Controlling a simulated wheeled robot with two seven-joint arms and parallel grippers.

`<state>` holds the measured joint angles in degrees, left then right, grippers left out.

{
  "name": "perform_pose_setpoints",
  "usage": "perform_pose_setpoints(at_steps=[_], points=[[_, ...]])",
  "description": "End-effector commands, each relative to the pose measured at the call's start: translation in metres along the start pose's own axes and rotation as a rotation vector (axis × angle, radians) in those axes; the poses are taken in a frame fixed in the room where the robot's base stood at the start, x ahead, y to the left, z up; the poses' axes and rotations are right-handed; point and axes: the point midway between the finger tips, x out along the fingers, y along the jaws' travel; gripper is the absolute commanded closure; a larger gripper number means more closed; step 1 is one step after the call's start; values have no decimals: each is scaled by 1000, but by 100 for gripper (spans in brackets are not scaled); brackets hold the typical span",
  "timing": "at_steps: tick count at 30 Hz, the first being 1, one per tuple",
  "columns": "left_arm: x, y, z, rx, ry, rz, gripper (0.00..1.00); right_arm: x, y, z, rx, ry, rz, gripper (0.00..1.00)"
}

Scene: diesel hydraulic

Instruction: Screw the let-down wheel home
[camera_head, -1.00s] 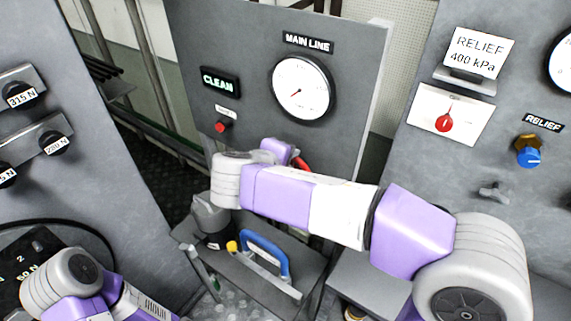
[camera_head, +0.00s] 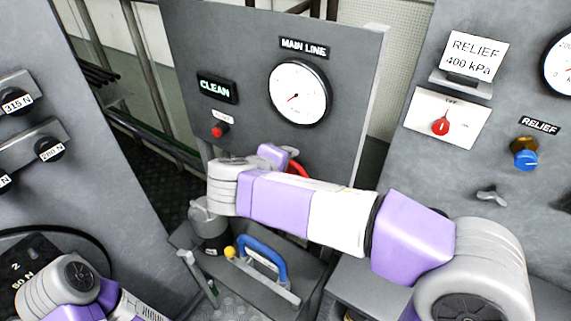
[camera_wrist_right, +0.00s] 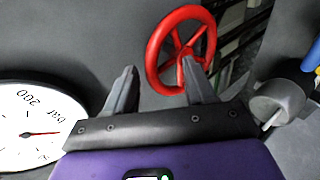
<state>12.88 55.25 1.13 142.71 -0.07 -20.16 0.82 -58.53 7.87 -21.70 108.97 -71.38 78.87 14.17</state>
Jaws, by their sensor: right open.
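The red spoked handwheel (camera_wrist_right: 181,50) is in the right wrist view, just beyond the fingertips, in front of the grey panel. No label naming it shows. In the head view only a red arc of it (camera_head: 298,171) shows behind my right arm. My right gripper (camera_wrist_right: 159,67) is open, its two grey fingers pointing toward the wheel with nothing held. The right fingertip overlaps the wheel's lower edge in the picture; whether they touch I cannot tell. The head view hides the right gripper behind the arm. My left gripper is out of view; only its arm shows at lower left.
The MAIN LINE gauge (camera_head: 299,92) is on the panel above my right arm, with a red button (camera_head: 219,130) to its left. A blue handle (camera_head: 263,255) is below the arm. The relief panel with a blue knob (camera_head: 525,157) is at right.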

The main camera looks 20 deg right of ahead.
Motion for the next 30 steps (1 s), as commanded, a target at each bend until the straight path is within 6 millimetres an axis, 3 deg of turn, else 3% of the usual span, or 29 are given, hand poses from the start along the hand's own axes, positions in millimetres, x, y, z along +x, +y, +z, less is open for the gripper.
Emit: perform_pose_setpoints(at_steps=[9, 13, 30], points=[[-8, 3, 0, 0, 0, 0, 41, -52, 1, 0, 1, 3, 0, 46], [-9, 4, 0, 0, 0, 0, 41, -66, 1, 0, 1, 0, 0, 46], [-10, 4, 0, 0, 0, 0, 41, -71, 0, 0, 0, -1, 0, 46]])
